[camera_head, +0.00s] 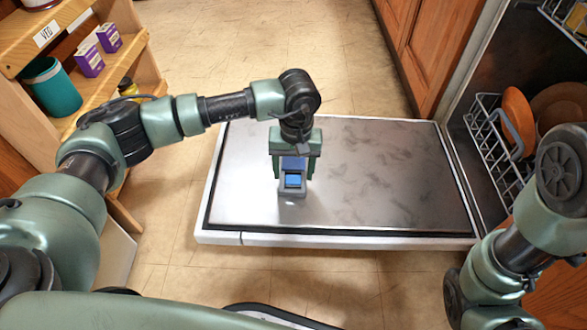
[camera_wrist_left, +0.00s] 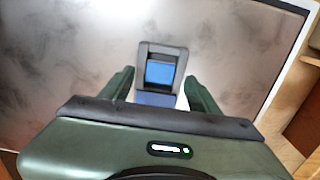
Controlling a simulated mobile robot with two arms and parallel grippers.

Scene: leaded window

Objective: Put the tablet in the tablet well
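A bright blue tablet (camera_head: 292,180) lies inside the tablet well, a small grey framed recess (camera_head: 292,193) on the open dishwasher door. The left wrist view also shows the blue tablet (camera_wrist_left: 159,73) within the well's grey frame (camera_wrist_left: 161,49). A darker blue flat piece (camera_wrist_left: 156,99) adjoins the well on the gripper's side; I cannot tell whether it is a lid. My left gripper (camera_head: 294,170) points down over the well. Its two fingers stand wide apart, with gaps beside the well, and appear to hold nothing. My right gripper is out of view.
The dishwasher door (camera_head: 390,180) lies flat and otherwise bare. A white rack (camera_head: 490,140) with an orange plate (camera_head: 518,120) stands at right. A wooden shelf (camera_head: 75,35) at left holds purple boxes (camera_head: 90,60) and a teal cup (camera_head: 52,88).

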